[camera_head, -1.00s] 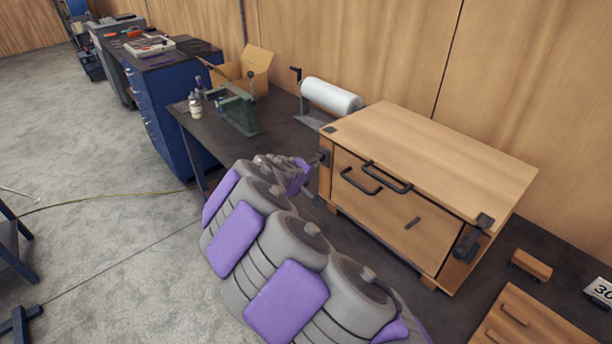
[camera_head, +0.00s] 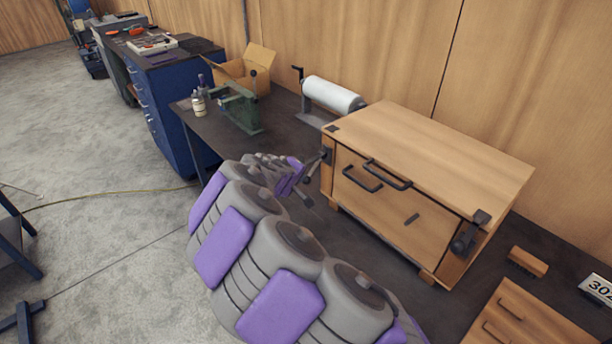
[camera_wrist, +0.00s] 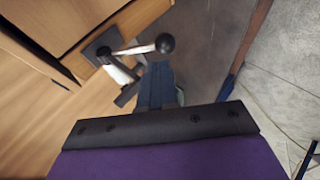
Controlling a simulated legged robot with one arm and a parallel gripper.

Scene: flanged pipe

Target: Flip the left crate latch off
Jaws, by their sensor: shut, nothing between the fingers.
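The wooden crate (camera_head: 440,150) stands on the dark bench with its lid down. Its left latch (camera_head: 326,157) is at the left front corner, with a lever sticking out down and left. In the wrist view the latch (camera_wrist: 103,50) shows as a dark plate with a metal lever ending in a black ball knob (camera_wrist: 165,43). My gripper (camera_wrist: 160,72) is shut and empty. Its fingertips appear just below the knob in the wrist view; I cannot tell whether they touch.
The right latch (camera_head: 463,241) is at the crate's right front corner. Two dark handles (camera_head: 388,177) are on the lid and front. A white roll (camera_head: 333,95), a green press (camera_head: 240,108) and a small wooden block (camera_head: 528,262) stand on the bench. Floor is open at left.

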